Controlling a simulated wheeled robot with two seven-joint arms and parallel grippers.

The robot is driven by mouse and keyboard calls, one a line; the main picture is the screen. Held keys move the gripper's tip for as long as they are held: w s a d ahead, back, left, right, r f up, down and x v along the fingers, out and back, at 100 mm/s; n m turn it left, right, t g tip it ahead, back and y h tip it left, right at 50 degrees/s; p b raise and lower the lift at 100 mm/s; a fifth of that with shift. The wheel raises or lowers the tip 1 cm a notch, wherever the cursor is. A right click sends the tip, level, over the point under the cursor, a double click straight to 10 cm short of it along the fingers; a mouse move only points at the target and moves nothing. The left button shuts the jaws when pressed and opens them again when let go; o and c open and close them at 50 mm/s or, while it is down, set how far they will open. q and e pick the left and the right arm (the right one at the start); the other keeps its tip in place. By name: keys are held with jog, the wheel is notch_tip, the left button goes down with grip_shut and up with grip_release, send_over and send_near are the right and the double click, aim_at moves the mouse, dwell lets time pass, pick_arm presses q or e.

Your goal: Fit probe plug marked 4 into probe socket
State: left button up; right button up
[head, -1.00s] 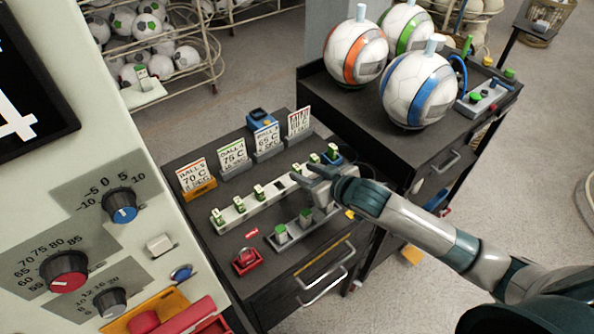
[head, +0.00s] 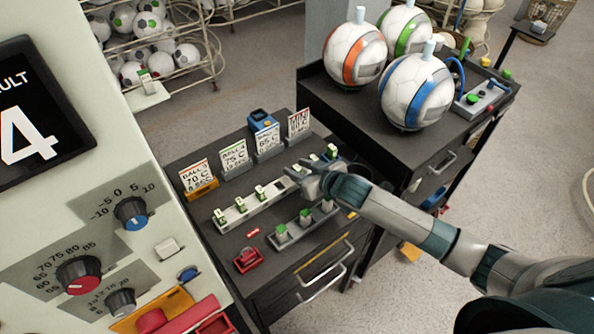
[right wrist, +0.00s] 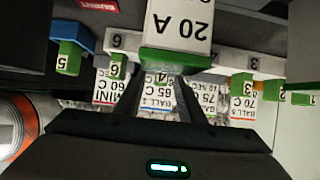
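A white rack (head: 233,213) on the dark cabinet holds a row of green-and-white plugs, with a dark empty slot between some. In the right wrist view, the green plug marked 4 (right wrist: 162,78) shows between the fingers of my right gripper, which look open around it; contact is not clear. Plug 6 (right wrist: 115,70) and plug 3 (right wrist: 242,84) stand at either side. Plug 5 (right wrist: 68,58) is by a blue block at the rack's far end. In the head view my right gripper (head: 296,177) is over the rack's far half. My left gripper is out of view. I cannot identify the probe socket.
A block marked 20 A (right wrist: 180,22) stands close, partly covering my fingertips. A front rack (head: 295,237) holds grey blocks with green tops. Label cards (head: 232,154) stand behind the plugs. Balls (head: 416,92) sit on the right trolley.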

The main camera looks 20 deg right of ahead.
aim_at(297, 167)
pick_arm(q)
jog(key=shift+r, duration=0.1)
pick_arm(e)
jog(key=shift+w+a+f, duration=0.15)
jog(key=shift+w+f, duration=0.05)
jog(key=shift+w, duration=0.05)
grip_shut()
dwell(0.4)
jog(key=shift+r+b, duration=0.5)
jog(key=shift+r, duration=0.35)
notch_tip(297, 167, up, 2)
jog(key=shift+r+b, duration=0.2)
jog(key=shift+b, duration=0.5)
pick_arm(q)
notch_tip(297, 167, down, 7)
jog(key=b, duration=0.4)
jog(key=shift+b, duration=0.35)
pick_arm(e)
jog(key=w+d+r, duration=0.3)
jog(key=d+r, duration=0.4)
jog(key=d, duration=0.4)
jog(key=shift+w+d, duration=0.15)
jog(key=shift+w, duration=0.15)
